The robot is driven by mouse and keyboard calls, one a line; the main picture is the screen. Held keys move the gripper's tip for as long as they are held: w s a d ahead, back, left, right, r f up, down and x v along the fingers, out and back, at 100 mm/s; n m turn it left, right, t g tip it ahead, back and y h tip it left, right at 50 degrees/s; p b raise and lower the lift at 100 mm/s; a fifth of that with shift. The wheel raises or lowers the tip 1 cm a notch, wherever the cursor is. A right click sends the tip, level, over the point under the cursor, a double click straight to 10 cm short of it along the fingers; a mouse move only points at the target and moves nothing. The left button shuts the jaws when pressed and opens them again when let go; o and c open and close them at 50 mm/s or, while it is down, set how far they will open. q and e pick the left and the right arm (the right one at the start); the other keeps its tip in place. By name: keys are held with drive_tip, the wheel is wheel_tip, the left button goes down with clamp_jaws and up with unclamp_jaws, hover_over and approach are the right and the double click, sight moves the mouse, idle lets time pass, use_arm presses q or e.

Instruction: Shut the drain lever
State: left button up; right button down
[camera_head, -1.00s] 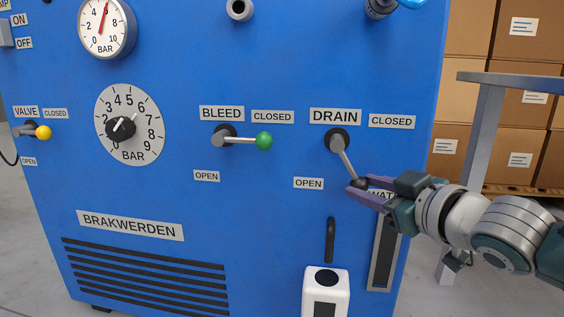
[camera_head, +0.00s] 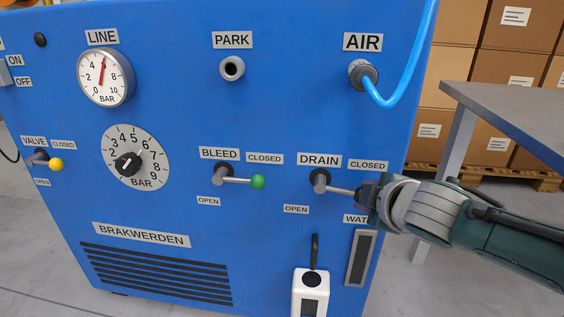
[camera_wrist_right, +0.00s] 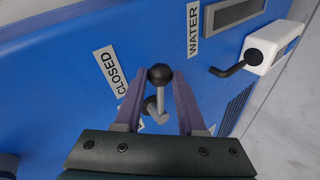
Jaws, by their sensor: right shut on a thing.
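The drain lever (camera_head: 340,190) is a grey rod on a dark round pivot, under the DRAIN sign (camera_head: 319,160). It points right and slightly down, below the CLOSED sign (camera_head: 368,165). My right gripper (camera_head: 363,193) is shut on the black knob at its end. In the head view the gripper hides the knob. In the right wrist view the black knob (camera_wrist_right: 159,75) shows between the two purple fingers. The drain's OPEN sign (camera_head: 296,209) is below the pivot. My left gripper is not in view.
The bleed lever (camera_head: 238,180) with a green knob is to the left. A blue air hose (camera_head: 395,102) hangs above. A white box (camera_head: 310,291) with a black hook is below. A grey table (camera_head: 515,112) stands at the right.

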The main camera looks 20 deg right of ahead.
drive_tip(key=shift+r+n+g+h+p, duration=0.3)
drive_tip(key=shift+r+n+p, duration=0.1)
drive_tip(key=shift+r+p, duration=0.2)
drive_tip(key=c, duration=0.5)
unclamp_jaws()
drive_tip(key=p+v, duration=0.6)
drive_tip(key=v, duration=0.4)
